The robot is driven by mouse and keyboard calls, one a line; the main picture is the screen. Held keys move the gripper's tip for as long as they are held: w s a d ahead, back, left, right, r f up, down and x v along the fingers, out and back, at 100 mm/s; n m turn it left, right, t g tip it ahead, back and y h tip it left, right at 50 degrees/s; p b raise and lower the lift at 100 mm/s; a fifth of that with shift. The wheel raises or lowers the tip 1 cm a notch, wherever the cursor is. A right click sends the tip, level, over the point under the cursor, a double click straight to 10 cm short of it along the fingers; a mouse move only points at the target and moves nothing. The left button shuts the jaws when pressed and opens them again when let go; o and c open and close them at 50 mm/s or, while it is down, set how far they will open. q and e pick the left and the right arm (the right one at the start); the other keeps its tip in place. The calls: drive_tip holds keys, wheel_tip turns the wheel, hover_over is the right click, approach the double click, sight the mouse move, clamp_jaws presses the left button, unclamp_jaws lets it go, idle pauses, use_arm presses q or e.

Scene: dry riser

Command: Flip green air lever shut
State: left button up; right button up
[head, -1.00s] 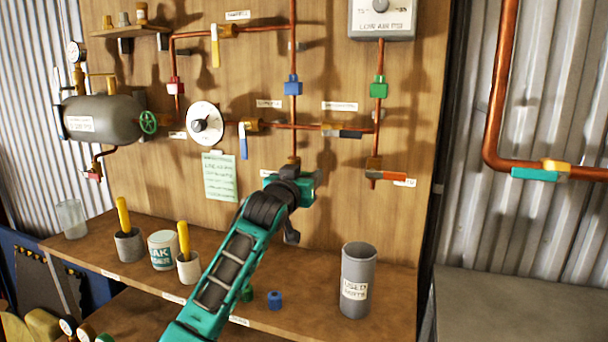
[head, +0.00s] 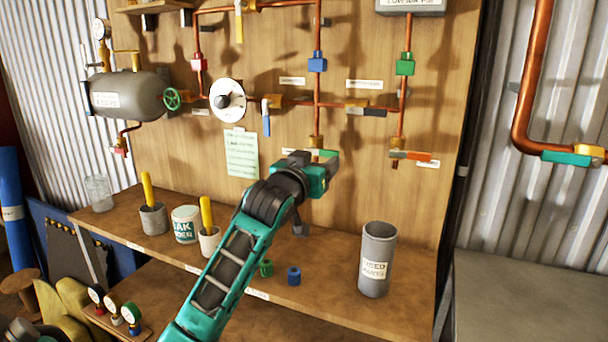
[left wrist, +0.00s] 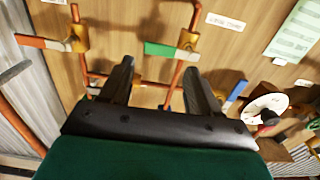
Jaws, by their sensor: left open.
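The green lever (left wrist: 168,50) lies crosswise to its copper pipe on a brass valve (left wrist: 188,40) in the left wrist view. In the head view only a sliver of the green lever (head: 328,153) shows behind my left gripper, below the brass valve body (head: 315,141). My left gripper (left wrist: 160,72) is open and empty. Its two dark fingers point at the board, with the green lever between and beyond their tips. I cannot tell whether either finger touches it. In the head view the left gripper (head: 318,172) hides part of the lever. My right gripper is not in view.
An orange lever (head: 412,156) is to the right, a blue lever (head: 266,122) and a white dial (head: 227,100) to the left. The shelf below holds a grey cup (head: 377,262) and small blue (head: 293,276) and green blocks (head: 266,268). A teal lever (head: 566,158) is far right.

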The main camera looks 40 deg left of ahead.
use_arm(q)
drive_tip(key=v, duration=0.6)
drive_tip(key=shift+s, duration=0.4)
drive_tip(key=shift+d, duration=0.1)
drive_tip(key=s+d+f+m+g+h, duration=0.1)
drive_tip(key=s+d+f+g, duration=0.25)
drive_tip(key=f, duration=0.55)
drive_tip(key=s+d+f+m+g+h, duration=0.1)
drive_tip(key=s+d+f+g+h, duration=0.25)
drive_tip(key=f, duration=0.65)
drive_tip(key=s+d+f+m+g, duration=0.1)
drive_tip(key=s+d+f+g, duration=0.2)
drive_tip(key=s, duration=0.4)
drive_tip(key=s+d+f+m+g, duration=0.1)
drive_tip(key=s+d+f+g, duration=0.15)
drive_tip(key=s+f, duration=0.35)
drive_tip(key=s+d+f+m+g, duration=0.1)
drive_tip(key=s+d+f+g, duration=0.15)
drive_tip(key=s, duration=0.45)
drive_tip(key=w+d+f+t+h, duration=0.2)
drive_tip(key=w+d+f+t, duration=0.1)
drive_tip(key=w+f+t, duration=0.4)
drive_tip(key=shift+w+d+f+t+p, duration=0.2)
drive_tip(key=shift+f+t+p, duration=0.15)
drive_tip(key=shift+f+t, duration=0.45)
